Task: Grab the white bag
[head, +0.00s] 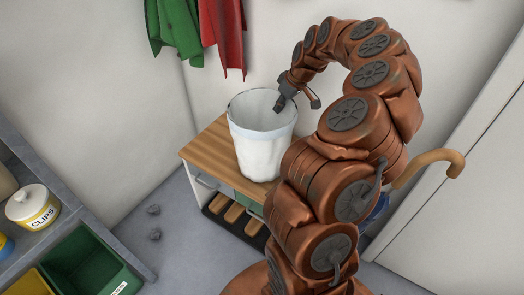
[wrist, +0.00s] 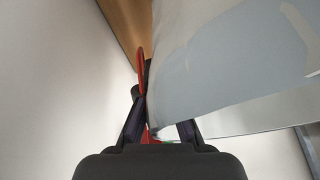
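The white bag (head: 262,150) stands upright and open-topped on a small wooden-topped bench (head: 205,150). My gripper (head: 296,101) is at the right side of the bag's rim, pointing down. Its fingers are spread, one dark fingertip over the bag's opening and the other outside to the right. In the wrist view the bag's pale wall (wrist: 225,75) fills the upper right, close to the open fingers (wrist: 163,125). Whether either finger touches the bag is unclear.
A green cloth (head: 175,30) and a red cloth (head: 224,35) hang on the wall behind. A shelf at left holds a "CLIPS" jar (head: 33,206) and a green bin (head: 90,265). A cane-like handle (head: 430,163) shows at right, beside my arm. Floor left of the bench is mostly clear.

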